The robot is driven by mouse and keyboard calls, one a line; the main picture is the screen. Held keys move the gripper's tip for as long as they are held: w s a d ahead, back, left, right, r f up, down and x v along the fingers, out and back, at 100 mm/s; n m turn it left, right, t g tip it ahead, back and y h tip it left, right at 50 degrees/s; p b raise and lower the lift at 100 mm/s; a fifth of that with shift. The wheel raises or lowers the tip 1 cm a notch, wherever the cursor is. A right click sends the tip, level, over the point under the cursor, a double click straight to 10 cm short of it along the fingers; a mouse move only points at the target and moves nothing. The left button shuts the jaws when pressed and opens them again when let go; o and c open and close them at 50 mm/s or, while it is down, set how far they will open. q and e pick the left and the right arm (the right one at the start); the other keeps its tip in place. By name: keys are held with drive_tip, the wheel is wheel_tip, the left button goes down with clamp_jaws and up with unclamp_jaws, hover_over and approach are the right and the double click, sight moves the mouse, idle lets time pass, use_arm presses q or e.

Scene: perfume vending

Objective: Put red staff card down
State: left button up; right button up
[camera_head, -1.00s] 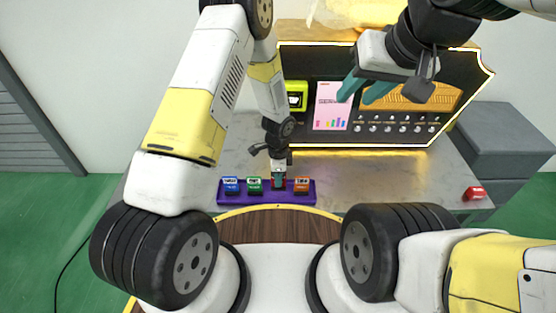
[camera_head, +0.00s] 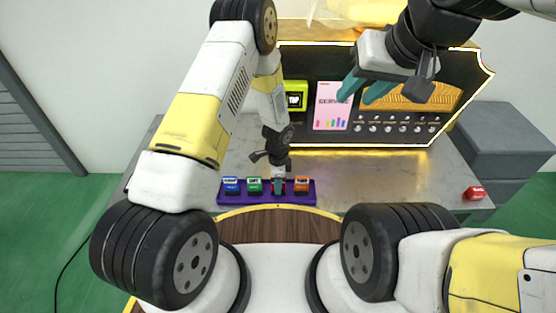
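My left gripper (camera_head: 278,186) points down at the purple holder (camera_head: 266,200), in the gap between the green block and the orange block. Its teal fingers are small here, and I cannot tell whether anything is between them. I see no card that I can name for certain as the red staff card. A small red block with a white marking (camera_head: 474,193) lies at the right end of the counter. My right gripper (camera_head: 363,92) is open, its teal fingers apart, in front of the display panel, with nothing seen between them.
The holder also carries a blue block (camera_head: 231,186), a green block (camera_head: 254,186) and an orange block (camera_head: 301,186). Behind stands a dark panel (camera_head: 400,138) with a pink screen (camera_head: 332,107), a green display (camera_head: 296,96) and several knobs.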

use_arm(q)
wheel_tip(320, 180, up, 12)
drive_tip(key=shift+r, duration=0.2)
drive_tip(key=s+a+r+n+t, duration=0.1)
drive_tip(key=a+r+n, duration=0.3)
drive_tip(key=r, duration=0.7)
drive_tip(key=s+a+r+n+t, duration=0.1)
drive_tip(key=a+r+n, duration=0.25)
drive_tip(key=r, duration=0.75)
drive_tip(key=s+a+r+n+t, duration=0.1)
drive_tip(key=s+a+r+n, duration=0.1)
drive_tip(key=s+r, duration=0.3)
drive_tip(key=s+a+r+n+t+h, duration=0.1)
drive_tip(key=s+a+r+n, duration=0.1)
drive_tip(key=s+r+n, duration=0.2)
drive_tip(key=s+a+r+n+t+h, duration=0.1)
drive_tip(key=s+a+r+n+t, duration=0.1)
drive_tip(key=s+r+n, duration=0.2)
drive_tip(key=s+r, duration=0.2)
drive_tip(key=s, duration=0.2)
drive_tip(key=shift+s+a+r, duration=0.15)
drive_tip(key=shift+s+a, duration=0.2)
